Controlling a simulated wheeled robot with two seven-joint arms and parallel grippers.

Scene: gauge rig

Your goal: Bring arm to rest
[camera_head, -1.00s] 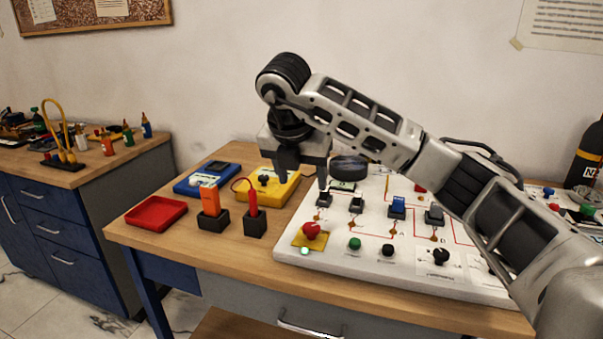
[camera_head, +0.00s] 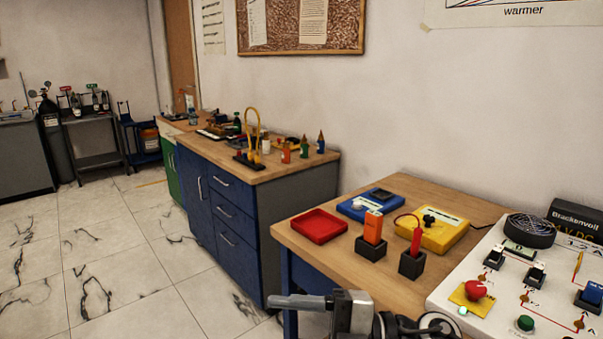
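My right gripper (camera_head: 285,302) shows at the bottom edge of the head view, in front of the table's near left corner. It lies on its side with its grey finger pointing left. Only one finger shows clearly, so I cannot tell whether it is open or shut. I see nothing held at its tip. Part of my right wrist shows beside it, cut off by the frame's bottom edge. My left gripper is not in view.
The wooden table (camera_head: 300,241) bears a red tray (camera_head: 319,227), a blue meter (camera_head: 371,205), a yellow meter (camera_head: 432,231), an orange tester (camera_head: 373,227) and a red probe (camera_head: 416,241) in black holders. A white panel (camera_head: 470,260) stands right. Floor left is open.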

